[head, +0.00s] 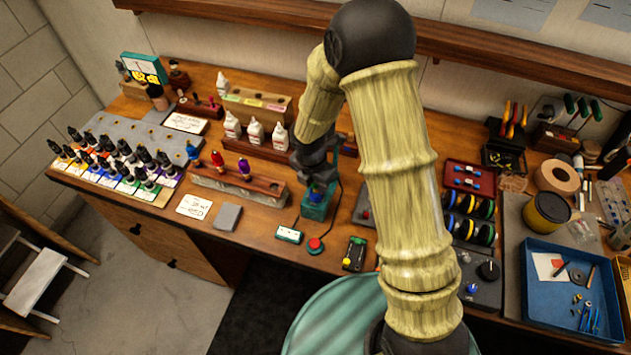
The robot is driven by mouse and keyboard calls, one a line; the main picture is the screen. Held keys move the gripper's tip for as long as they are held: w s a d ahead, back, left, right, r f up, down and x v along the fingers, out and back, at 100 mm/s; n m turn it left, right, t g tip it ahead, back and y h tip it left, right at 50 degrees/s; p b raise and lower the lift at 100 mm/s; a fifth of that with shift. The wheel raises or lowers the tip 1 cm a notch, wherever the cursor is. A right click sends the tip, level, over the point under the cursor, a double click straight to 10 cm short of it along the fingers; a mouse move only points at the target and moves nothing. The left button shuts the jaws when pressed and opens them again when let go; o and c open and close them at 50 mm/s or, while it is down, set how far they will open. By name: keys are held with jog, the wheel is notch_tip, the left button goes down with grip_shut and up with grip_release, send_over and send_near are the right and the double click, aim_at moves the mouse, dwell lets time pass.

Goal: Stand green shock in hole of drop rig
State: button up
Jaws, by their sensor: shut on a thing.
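My gripper (316,178) points down over the teal block of the drop rig (318,208), in the middle of the bench. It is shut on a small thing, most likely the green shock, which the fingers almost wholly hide. A little blue shows just under the fingertips at the top of the rig. I cannot tell whether the held thing is in the hole or above it. No green shock shows in the wooden rack (269,193), where a blue shock (192,151), a red shock (217,160) and a purple shock (244,168) stand upright.
A red button (315,244) and a small meter (289,234) lie in front of the rig. White bottles (255,132) stand behind the rack. Several dark bottles fill the left end. A blue tray (540,316) is at the right. My arm hides the bench right of the rig.

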jog(key=shift+a+f, duration=0.1)
jog(key=shift+f, duration=0.2)
jog(key=shift+f+b, duration=0.3)
jog(key=shift+b, duration=0.1)
jog(key=shift+f+b, duration=0.3)
jog(key=shift+f, duration=0.1)
jog(key=o, duration=1)
jog(key=shift+o, duration=0.2)
jog(key=shift+r, duration=0.1)
notch_tip(320, 180, up, 17)
jog(key=s+a, duration=0.1)
jog(key=shift+s+a+b, duration=0.15)
jog(key=shift+s+b, duration=0.1)
jog(key=shift+b, duration=0.15)
